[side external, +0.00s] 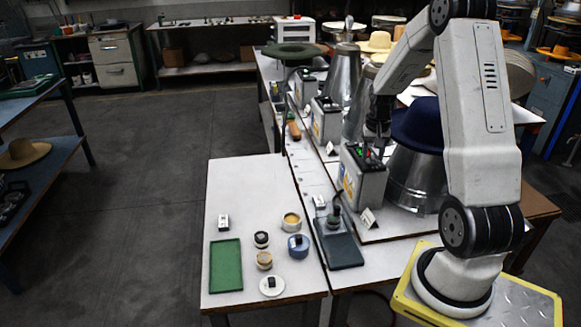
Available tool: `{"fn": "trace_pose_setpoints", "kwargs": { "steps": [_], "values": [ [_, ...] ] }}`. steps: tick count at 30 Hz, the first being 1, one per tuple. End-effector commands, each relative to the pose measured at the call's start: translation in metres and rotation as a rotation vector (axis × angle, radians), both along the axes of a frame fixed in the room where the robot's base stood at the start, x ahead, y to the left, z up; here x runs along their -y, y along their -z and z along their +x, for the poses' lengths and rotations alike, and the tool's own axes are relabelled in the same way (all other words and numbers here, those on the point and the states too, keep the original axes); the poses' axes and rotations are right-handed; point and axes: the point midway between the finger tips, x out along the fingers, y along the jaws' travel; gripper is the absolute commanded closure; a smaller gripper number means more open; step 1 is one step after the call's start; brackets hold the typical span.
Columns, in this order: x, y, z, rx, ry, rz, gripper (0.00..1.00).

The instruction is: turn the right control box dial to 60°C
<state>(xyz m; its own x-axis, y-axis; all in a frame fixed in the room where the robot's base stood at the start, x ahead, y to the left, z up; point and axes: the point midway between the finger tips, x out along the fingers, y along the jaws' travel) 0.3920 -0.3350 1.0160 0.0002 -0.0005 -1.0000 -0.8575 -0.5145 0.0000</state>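Three grey control boxes stand in a row along the workbench. The nearest control box (362,180) has a small green light on top and a yellow mark on its side. The middle control box (326,122) and the far control box (304,90) stand behind it. My gripper (372,150) points down at the top of the nearest box, close to or touching it. Its fingers are small and dark here, so whether they are open or shut is unclear. The dial and its temperature marks cannot be made out.
A dark blue hat (420,124) sits on a metal cone (415,180) right of the nearest box. A small card (369,218) stands in front of it. A green tray (226,265) and several small jars lie on the front white table (245,185).

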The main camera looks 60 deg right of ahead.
Motion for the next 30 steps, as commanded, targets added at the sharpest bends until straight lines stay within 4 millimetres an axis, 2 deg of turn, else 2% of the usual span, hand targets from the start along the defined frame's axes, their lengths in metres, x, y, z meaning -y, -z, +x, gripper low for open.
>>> {"fn": "trace_pose_setpoints", "kwargs": {
  "steps": [11, 24, 30],
  "values": [
    [0.0, -0.007, 0.0, 0.001, 0.001, -0.001, 0.49],
    [0.0, -0.059, 0.0, 0.002, 0.001, -0.003, 0.49],
    [0.0, -0.075, 0.0, 0.001, 0.0, -0.001, 0.49]
  ]
}}
